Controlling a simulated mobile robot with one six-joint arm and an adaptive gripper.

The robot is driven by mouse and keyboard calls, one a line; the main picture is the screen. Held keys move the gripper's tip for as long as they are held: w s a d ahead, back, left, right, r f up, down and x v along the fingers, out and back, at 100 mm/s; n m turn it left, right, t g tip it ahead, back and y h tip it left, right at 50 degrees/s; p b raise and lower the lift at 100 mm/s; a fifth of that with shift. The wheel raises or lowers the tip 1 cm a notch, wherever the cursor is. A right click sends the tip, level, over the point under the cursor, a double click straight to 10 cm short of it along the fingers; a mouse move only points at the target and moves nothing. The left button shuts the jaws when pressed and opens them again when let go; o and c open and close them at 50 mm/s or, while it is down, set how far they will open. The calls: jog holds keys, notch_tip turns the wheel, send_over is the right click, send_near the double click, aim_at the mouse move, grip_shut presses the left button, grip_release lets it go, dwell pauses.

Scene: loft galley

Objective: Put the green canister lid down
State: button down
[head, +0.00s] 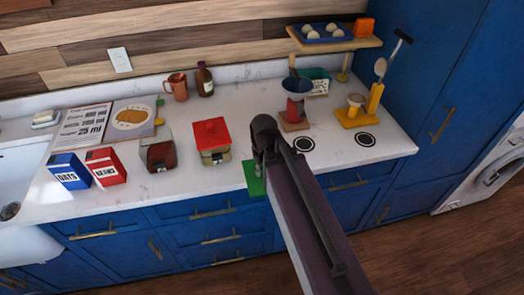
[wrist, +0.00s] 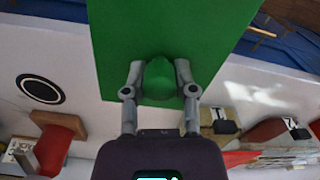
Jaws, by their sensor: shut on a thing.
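The green canister lid (wrist: 205,30) is a flat green square plate with a round green knob (wrist: 160,80). My gripper (wrist: 160,78) is shut on the knob, one finger on each side. In the head view the lid (head: 254,180) shows beside my arm, by the counter's front edge; my arm hides part of it. I cannot tell whether it touches the counter.
Blue oats (head: 70,171) and red beans (head: 106,166) boxes stand at the left. Two black ring marks, one on the right (head: 365,139) and one beside my arm (head: 304,144), lie on the white counter (head: 225,97). A red dripper stand (head: 296,112) is behind.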

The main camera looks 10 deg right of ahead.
jog(key=shift+w, duration=0.15)
jog(key=w, duration=0.4)
jog(key=w+d+f+b, duration=0.1)
jog(key=w, duration=0.4)
jog(key=w+d, duration=0.1)
jog(key=w, duration=0.4)
jog(key=shift+w+d+f, duration=0.1)
jog(key=shift+d+f, duration=0.05)
jog(key=shift+d, duration=0.1)
jog(key=shift+w, duration=0.1)
jog(key=shift+w, duration=0.25)
jog(key=shift+w+d+f+b, duration=0.1)
jog(key=shift+w+f+b, duration=0.2)
jog(key=shift+f+b, duration=1.55)
jog(key=shift+b, duration=0.2)
jog(key=shift+f, duration=0.2)
jog(key=shift+c, duration=2.1)
grip_release()
